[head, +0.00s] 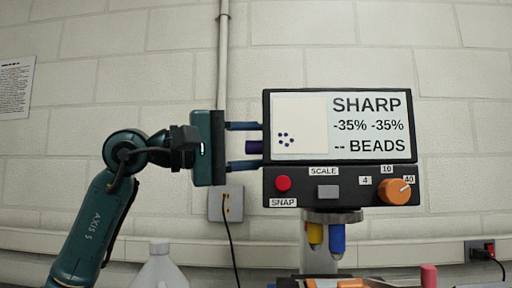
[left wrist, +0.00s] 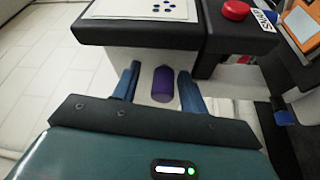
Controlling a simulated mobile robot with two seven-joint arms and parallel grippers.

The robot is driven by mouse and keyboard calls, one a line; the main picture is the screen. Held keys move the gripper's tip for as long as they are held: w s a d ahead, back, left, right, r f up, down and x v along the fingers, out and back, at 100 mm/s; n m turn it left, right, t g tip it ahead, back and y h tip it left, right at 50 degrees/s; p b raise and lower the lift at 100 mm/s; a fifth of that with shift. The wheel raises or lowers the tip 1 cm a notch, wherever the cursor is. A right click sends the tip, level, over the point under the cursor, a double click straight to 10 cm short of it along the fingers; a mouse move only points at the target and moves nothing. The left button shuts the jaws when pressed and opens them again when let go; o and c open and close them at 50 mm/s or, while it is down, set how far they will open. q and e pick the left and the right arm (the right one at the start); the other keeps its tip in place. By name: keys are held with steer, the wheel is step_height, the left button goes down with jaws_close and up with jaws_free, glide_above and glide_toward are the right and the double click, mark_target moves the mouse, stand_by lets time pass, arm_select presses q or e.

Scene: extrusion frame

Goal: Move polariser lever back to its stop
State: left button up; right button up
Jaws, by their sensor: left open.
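A short purple lever (head: 254,147) sticks out from the left side of the dark instrument head (head: 340,184). In the left wrist view it is a rounded purple piece (left wrist: 163,86). My left gripper (head: 261,146) is open, with one blue finger above the lever and one below it. In the left wrist view the lever lies between the two fingers (left wrist: 160,70), with a visible gap on each side. The fingertips come close to the instrument's side; whether they touch it I cannot tell. My right gripper is in neither view.
Yellow and blue objectives (head: 337,240) hang below. A white bottle (head: 160,268) stands lower left.

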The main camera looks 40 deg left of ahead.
arm_select(q)
step_height(320, 180, up, 10)
steer(key=p, duration=0.3)
steer(key=shift+f, duration=0.15)
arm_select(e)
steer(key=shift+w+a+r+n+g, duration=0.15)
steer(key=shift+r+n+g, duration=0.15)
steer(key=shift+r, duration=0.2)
